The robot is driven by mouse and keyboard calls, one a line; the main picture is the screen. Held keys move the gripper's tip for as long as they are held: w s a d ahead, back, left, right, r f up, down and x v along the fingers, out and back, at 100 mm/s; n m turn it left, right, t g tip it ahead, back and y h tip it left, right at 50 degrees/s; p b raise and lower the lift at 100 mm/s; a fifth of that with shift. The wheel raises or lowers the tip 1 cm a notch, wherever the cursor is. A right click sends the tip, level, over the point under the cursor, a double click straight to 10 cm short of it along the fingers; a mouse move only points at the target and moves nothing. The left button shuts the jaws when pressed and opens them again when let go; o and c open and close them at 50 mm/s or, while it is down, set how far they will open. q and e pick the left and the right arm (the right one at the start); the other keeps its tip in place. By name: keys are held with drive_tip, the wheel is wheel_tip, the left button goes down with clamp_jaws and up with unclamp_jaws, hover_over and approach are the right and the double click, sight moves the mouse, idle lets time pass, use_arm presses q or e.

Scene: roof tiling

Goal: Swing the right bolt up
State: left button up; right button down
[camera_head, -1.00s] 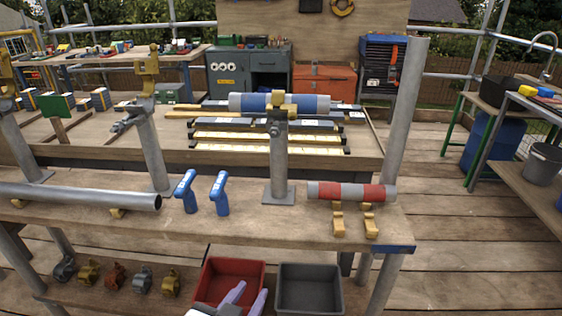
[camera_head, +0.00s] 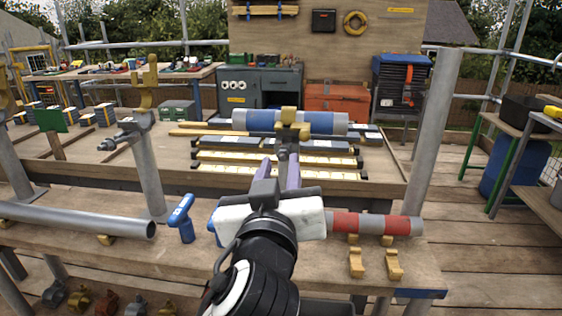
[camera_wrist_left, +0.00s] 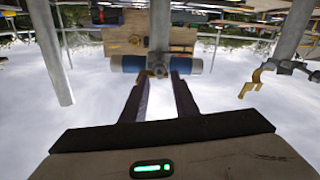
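The right post's brass coupler (camera_head: 290,125) stands at the middle of the head view, with a small grey bolt (camera_head: 283,152) below it, partly hidden by my gripper. My left gripper (camera_head: 279,163) is in front of this post, its two purple fingers apart and pointing at the coupler. In the left wrist view, which is upside down, the open fingers (camera_wrist_left: 159,80) reach toward the coupler (camera_wrist_left: 157,69); I cannot tell whether they touch the bolt. On the left post, another grey bolt (camera_head: 118,141) sticks out leftward below a brass coupler (camera_head: 148,82). My right gripper is out of view.
A blue-handled tool (camera_head: 181,218) stands on the bench left of my arm; a second is mostly hidden. A red-and-grey tube (camera_head: 380,224) lies at right on brass supports (camera_head: 375,262). A grey pipe (camera_head: 85,220) lies at left.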

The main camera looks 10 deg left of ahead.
sight(284, 152)
use_arm(q)
drive_tip(key=shift+w, duration=1.2)
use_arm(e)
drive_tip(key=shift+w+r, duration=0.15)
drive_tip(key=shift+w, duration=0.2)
use_arm(q)
clamp_jaws()
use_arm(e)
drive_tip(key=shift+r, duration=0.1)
